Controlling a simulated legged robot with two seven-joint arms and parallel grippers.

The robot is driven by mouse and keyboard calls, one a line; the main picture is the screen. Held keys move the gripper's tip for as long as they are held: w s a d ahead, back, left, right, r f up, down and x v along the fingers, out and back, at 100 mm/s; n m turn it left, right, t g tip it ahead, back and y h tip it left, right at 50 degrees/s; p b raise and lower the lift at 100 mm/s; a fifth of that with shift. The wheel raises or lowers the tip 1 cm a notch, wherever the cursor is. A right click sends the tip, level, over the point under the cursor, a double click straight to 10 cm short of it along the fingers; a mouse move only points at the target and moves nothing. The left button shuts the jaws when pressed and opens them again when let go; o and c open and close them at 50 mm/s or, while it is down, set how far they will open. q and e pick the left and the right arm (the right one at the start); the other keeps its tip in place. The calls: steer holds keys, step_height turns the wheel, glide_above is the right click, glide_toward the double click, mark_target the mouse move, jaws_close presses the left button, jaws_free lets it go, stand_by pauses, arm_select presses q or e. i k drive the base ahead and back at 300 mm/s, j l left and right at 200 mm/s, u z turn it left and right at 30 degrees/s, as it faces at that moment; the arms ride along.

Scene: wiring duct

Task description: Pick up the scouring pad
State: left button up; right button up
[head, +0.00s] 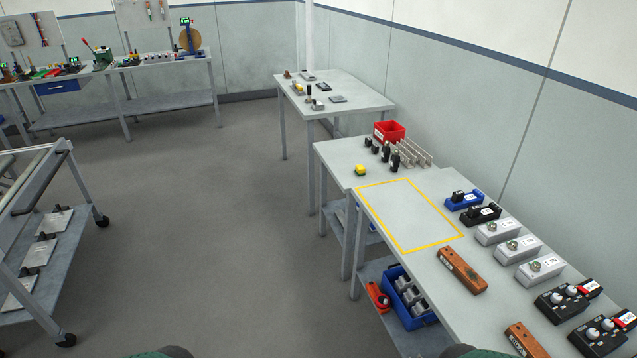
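I cannot make out a scouring pad for certain. A flat grey piece (338,99) lies on the far table (372,101), also too small to identify. Neither of my grippers is in view; only dark rounded parts, probably mine, show at the bottom edge.
A yellow-outlined area (408,213) on the near table is empty. Grey boxes (497,232), wooden blocks (462,270) and black control boxes (562,302) line that table. A red bin (389,131) stands behind. A wheeled cart (50,255) is at left; open floor lies between.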

mark_target(360, 170)
steer(key=i+j+z, duration=0.4)
steer(key=i, duration=0.25)
steer(key=i+j, duration=0.35)
steer(key=i, duration=0.25)
steer(key=i+j+z, duration=0.15)
steer(key=i+j, duration=0.25)
steer(key=i, duration=0.2)
